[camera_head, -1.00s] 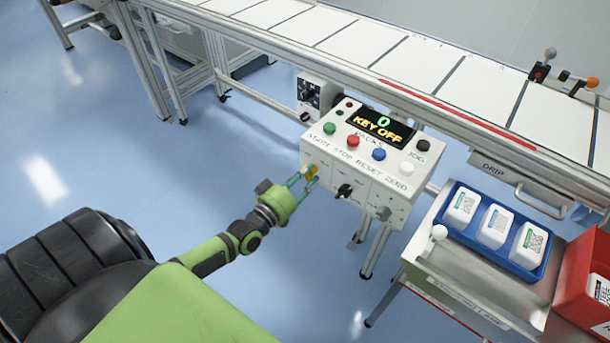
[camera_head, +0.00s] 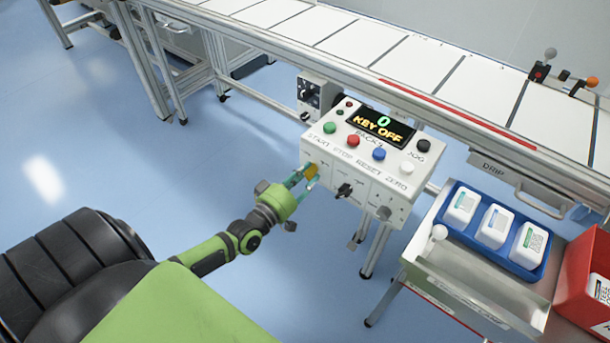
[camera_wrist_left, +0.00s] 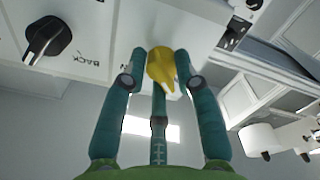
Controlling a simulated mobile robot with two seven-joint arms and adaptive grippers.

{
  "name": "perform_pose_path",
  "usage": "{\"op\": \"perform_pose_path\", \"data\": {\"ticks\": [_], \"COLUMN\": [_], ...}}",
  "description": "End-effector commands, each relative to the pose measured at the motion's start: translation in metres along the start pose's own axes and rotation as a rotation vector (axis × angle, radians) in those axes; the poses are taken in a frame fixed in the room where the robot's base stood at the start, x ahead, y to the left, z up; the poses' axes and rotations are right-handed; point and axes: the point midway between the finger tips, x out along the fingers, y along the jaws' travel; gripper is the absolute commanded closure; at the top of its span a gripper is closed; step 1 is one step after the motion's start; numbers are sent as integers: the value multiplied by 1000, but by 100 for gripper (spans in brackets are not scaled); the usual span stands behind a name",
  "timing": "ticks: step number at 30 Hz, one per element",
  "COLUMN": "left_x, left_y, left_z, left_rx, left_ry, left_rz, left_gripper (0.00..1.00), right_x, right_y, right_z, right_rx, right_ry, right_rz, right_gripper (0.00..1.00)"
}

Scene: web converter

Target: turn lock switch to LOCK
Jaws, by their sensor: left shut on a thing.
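The lock switch appears as a yellow knob (camera_head: 311,172) on the left of the control box's front face. My right gripper is in neither view.
The control box (camera_head: 350,205) has a display (camera_head: 380,126) reading "0 KEY OFF", several coloured buttons and a black knob (camera_head: 344,190). A conveyor (camera_head: 400,60) runs behind. A blue tray (camera_head: 520,266) with white bottles and a red bin (camera_head: 585,285) stand right. Floor at left is clear.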

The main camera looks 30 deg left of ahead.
Motion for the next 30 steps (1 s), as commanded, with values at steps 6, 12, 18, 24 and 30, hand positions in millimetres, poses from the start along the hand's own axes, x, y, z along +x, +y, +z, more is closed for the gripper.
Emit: {"op": "perform_pose_path", "data": {"ticks": [6,12,18,24,30], "left_x": [-2,-1,-10,-45,-87], "left_y": [-3,-2,-2,-2,-2], "left_z": [6,3,3,4,4], "left_rx": [-2,-1,0,0,0], "left_ry": [-13,-8,-7,-10,-11], "left_rz": [-9,-5,-5,-7,-8], "left_gripper": [47,47,47,47,47], "right_x": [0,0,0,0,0], "right_y": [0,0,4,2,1], "right_z": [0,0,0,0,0], "right_rx": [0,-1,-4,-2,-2], "right_ry": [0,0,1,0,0], "right_rz": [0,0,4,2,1], "right_gripper": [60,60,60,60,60]}}
